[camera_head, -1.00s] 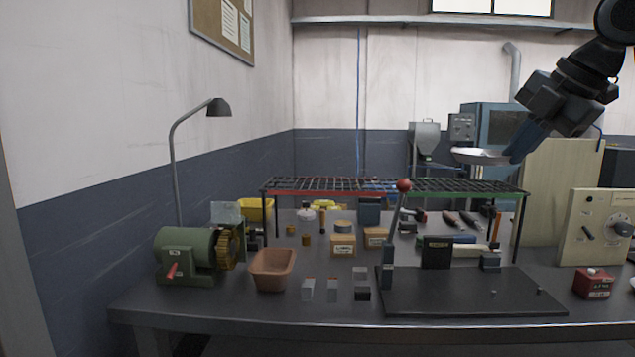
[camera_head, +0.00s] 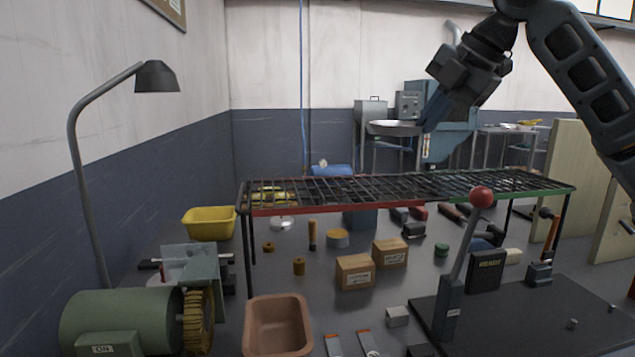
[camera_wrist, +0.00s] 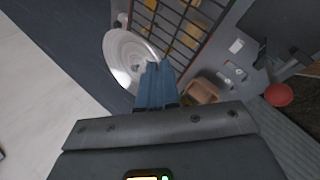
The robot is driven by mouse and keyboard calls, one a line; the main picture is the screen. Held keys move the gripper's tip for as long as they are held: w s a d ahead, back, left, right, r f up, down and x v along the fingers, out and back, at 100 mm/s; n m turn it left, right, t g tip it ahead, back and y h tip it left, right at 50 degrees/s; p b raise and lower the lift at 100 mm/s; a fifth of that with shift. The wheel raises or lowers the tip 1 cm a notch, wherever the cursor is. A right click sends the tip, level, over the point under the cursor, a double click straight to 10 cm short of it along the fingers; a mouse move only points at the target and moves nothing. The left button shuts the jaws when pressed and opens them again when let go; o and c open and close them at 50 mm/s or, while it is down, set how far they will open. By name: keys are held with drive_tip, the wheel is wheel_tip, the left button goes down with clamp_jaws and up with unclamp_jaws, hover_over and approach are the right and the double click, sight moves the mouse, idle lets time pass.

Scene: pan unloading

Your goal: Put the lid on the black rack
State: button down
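The lid (camera_head: 392,128) is a shallow, pale metal disc, seen nearly edge-on and roughly level in the head view. It hangs in the air higher in the picture than the rack. In the wrist view the lid (camera_wrist: 118,52) shows as a round shiny disc at the tips of my blue fingers. My gripper (camera_head: 426,124) is shut on the lid's near edge; the fingers (camera_wrist: 155,82) lie close together and partly cover it. The black rack (camera_head: 350,190) is a raised wire grid on thin legs with red and green front edges. It also shows in the wrist view (camera_wrist: 187,30), beside the lid.
The rack top looks clear. A red-knobbed lever (camera_head: 481,197) rises in front of its right part. A lamp (camera_head: 156,77), a green motor (camera_head: 122,320), a yellow bin (camera_head: 209,223) and a terracotta bin (camera_head: 277,325) stand left. Small boxes (camera_head: 355,271) sit under the rack.

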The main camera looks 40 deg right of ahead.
drive_tip(key=w+a+f, duration=0.2)
drive_tip(key=a, duration=0.1)
drive_tip(key=w+a+f, duration=0.2)
drive_tip(key=a, duration=0.1)
drive_tip(key=w+a+f, duration=0.3)
drive_tip(key=shift+a, duration=0.1)
drive_tip(key=shift+f, duration=1.95)
drive_tip(key=c, duration=1.6)
unclamp_jaws()
drive_tip(key=shift+c, duration=0.2)
drive_tip(key=v, duration=1.2)
drive_tip(key=shift+p, duration=0.3)
drive_tip(key=shift+w+a, duration=0.1)
